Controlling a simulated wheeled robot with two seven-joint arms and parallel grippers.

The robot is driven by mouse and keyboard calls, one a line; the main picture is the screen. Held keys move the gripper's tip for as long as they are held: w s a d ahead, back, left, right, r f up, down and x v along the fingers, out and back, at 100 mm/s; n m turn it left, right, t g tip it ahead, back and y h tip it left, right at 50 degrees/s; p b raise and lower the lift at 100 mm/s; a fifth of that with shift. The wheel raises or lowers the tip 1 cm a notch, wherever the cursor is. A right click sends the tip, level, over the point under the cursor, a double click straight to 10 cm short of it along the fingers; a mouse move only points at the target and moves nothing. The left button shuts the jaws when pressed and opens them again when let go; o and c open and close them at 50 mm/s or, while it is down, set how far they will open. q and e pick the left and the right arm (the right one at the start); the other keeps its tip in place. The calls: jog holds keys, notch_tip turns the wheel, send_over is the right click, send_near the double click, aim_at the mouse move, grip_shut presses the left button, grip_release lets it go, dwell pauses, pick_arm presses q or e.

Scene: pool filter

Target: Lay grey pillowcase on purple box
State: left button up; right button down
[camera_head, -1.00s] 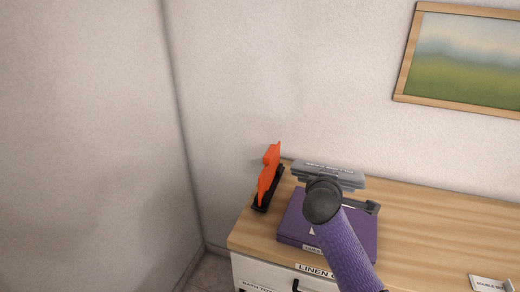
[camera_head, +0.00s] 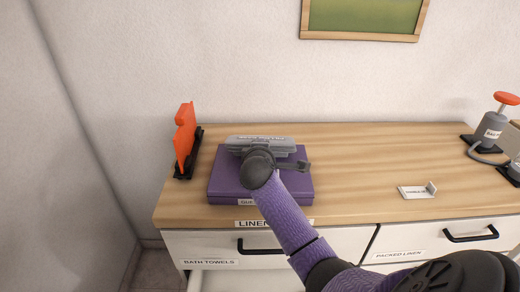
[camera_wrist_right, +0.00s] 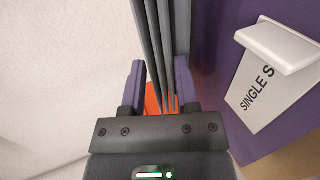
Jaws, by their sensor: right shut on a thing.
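The grey pillowcase (camera_head: 268,141) is a flat folded stack of layers. In the head view it covers the back edge of the purple box (camera_head: 226,183), which lies flat on the dresser top. I cannot tell whether the two touch. My right gripper (camera_head: 281,164) reaches over the box; its dark wrist hides part of both. In the right wrist view the right gripper (camera_wrist_right: 158,90) is shut on the grey layers (camera_wrist_right: 165,45), which stand between its fingers. A purple surface (camera_wrist_right: 215,60) is close beside them. My left gripper is not in view.
An orange panel (camera_head: 185,138) stands in a black holder left of the box. A white card (camera_head: 417,191) and a grey pump-like object with a red top (camera_head: 493,125) are to the right. Bare wooden top (camera_head: 365,155) lies between. A white card reading "SINGLE S" (camera_wrist_right: 265,85) shows in the wrist view.

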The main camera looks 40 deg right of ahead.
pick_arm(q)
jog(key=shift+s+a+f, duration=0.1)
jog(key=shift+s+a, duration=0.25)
pick_arm(e)
jog(key=shift+f, duration=0.2)
jog(key=shift+c, duration=1.8)
grip_release()
jog(key=o, duration=0.4)
jog(key=shift+c, duration=0.2)
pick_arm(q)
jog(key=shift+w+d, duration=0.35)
pick_arm(e)
jog(key=shift+s+a+r+p, duration=0.15)
jog(key=shift+s+a+p, duration=0.3)
jog(key=shift+p, duration=0.3)
jog(key=shift+s+a, duration=0.1)
jog(key=shift+s, duration=0.05)
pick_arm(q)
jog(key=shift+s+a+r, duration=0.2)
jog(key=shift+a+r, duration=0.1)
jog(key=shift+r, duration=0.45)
pick_arm(e)
jog(key=shift+f, duration=0.2)
